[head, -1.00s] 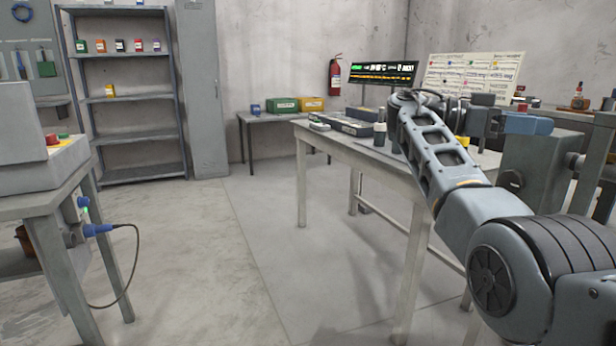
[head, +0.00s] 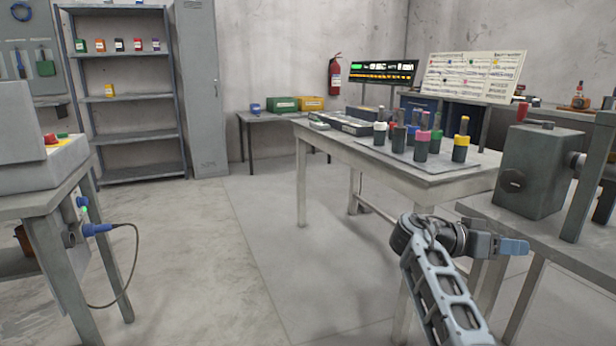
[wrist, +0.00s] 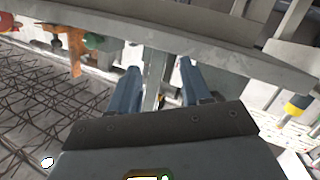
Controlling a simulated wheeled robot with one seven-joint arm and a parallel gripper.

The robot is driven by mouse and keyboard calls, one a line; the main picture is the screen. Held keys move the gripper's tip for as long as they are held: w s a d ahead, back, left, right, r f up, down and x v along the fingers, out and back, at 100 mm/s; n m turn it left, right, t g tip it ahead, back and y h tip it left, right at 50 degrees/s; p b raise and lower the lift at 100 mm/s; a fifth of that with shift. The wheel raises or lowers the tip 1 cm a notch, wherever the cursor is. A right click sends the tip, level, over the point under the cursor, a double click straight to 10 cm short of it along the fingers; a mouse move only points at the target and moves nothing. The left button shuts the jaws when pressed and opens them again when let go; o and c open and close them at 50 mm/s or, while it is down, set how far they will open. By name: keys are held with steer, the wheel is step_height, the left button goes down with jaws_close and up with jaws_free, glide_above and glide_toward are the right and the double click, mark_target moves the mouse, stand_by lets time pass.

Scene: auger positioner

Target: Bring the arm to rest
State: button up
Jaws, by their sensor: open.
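My arm (head: 440,285) is folded low at the lower right of the head view, in front of the right-hand bench. My gripper (head: 522,247) points right there, near that bench's front edge. In the wrist view my gripper (wrist: 158,72) has its two blue-grey fingers apart. Nothing is held between them; a table leg shows behind the gap.
The middle table (head: 350,148) bears several dark holders with coloured collars (head: 421,146). A grey machine box (head: 535,168) stands on the right bench (head: 490,208). In the wrist view a grey slab edge (wrist: 200,45) crosses close beyond the fingers. The floor (head: 200,270) at left is clear.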

steer(key=s+a+f+n+t+y, duration=0.2)
steer(key=s+f+n+t+y, duration=0.3)
steer(key=f, duration=0.7)
steer(key=s+a+f+n+t+y, duration=0.1)
steer(key=s+a+f+n, duration=0.15)
steer(key=s+f, duration=0.7)
steer(key=s+a+f+n+t+y, duration=0.25)
steer(key=s+a+f, duration=0.2)
steer(key=s, duration=0.45)
steer(key=s+a+f+n+t+y, duration=0.1)
steer(key=s+a+f+n+y, duration=0.25)
steer(key=s, duration=0.55)
steer(key=s+a+r+t+y, duration=0.2)
steer(key=s+a+r, duration=0.1)
steer(key=s+r, duration=0.6)
steer(key=s+a+r+t+y, duration=0.2)
steer(key=s+a+r, duration=0.1)
steer(key=s+r, duration=0.55)
steer(key=s+r+p, duration=0.2)
steer(key=r+p, duration=0.7)
steer(key=r, duration=0.3)
steer(key=s+r+p, duration=0.2)
steer(key=r+p, duration=0.8)
steer(key=r, duration=0.3)
steer(key=shift+s+d+m+p, duration=0.25)
steer(key=shift+s+m+p, duration=0.05)
steer(key=shift+m, duration=0.05)
